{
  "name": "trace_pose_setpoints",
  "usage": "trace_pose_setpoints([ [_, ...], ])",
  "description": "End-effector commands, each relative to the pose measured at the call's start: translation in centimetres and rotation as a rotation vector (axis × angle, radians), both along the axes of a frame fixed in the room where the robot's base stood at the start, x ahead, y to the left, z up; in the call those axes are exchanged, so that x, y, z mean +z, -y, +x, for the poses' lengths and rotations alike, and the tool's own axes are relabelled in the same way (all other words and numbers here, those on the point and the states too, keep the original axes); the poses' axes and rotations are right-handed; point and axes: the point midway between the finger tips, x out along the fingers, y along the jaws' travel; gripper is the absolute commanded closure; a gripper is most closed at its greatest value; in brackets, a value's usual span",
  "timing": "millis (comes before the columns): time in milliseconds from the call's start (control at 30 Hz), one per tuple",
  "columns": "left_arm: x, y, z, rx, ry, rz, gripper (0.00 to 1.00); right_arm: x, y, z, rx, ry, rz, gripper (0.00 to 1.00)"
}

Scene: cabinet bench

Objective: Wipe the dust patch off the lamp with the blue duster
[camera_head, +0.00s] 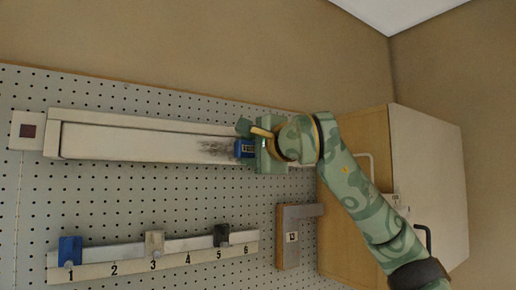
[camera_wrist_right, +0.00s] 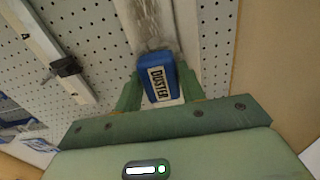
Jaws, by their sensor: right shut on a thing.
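The lamp (camera_head: 120,138) is a long pale bar across the pegboard in the head view. A grey dust patch (camera_head: 215,148) shows near its right end. The blue duster (camera_head: 244,148), labelled DUSTER in the right wrist view (camera_wrist_right: 158,80), is in my right gripper (camera_head: 258,148). The gripper's green fingers are shut on the duster's sides in the right wrist view (camera_wrist_right: 158,95). The duster is at the right edge of the dust patch; I cannot tell whether it touches the lamp. My left gripper is not in view.
Below the lamp is a numbered rail (camera_head: 150,258) with a blue block (camera_head: 69,250), a beige block (camera_head: 154,243) and a dark block (camera_head: 221,235). A grey L-shaped piece (camera_head: 290,240) is right of it. A wooden cabinet (camera_head: 360,200) with a pale door stands at the right.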

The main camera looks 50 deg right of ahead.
Motion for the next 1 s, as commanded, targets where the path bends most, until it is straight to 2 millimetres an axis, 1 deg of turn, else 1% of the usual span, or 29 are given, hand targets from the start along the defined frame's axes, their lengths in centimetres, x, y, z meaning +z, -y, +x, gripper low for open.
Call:
trace_pose_setpoints([
  [167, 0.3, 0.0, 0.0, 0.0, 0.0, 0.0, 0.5, 0.1, -1.1, 0.3, 0.003, -0.001, -0.002, 0.79],
  [367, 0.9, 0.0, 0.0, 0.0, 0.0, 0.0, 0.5, 0.1, -3.0, 0.9, 0.003, -0.001, -0.001, 0.79],
  [567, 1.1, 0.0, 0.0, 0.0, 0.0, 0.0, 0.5, 0.1, -3.9, 1.2, 0.002, 0.001, -0.001, 0.79],
  [700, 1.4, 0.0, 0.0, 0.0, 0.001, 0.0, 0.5, 0.1, -5.3, 1.7, 0.002, 0.001, -0.003, 0.79],
  [800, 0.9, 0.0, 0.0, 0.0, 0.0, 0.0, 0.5, 0.0, -6.1, 2.0, 0.003, 0.003, -0.002, 0.79],
  [1000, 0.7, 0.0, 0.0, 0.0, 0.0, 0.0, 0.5, 0.0, -6.8, 2.3, 0.001, 0.001, 0.0, 0.79],
])
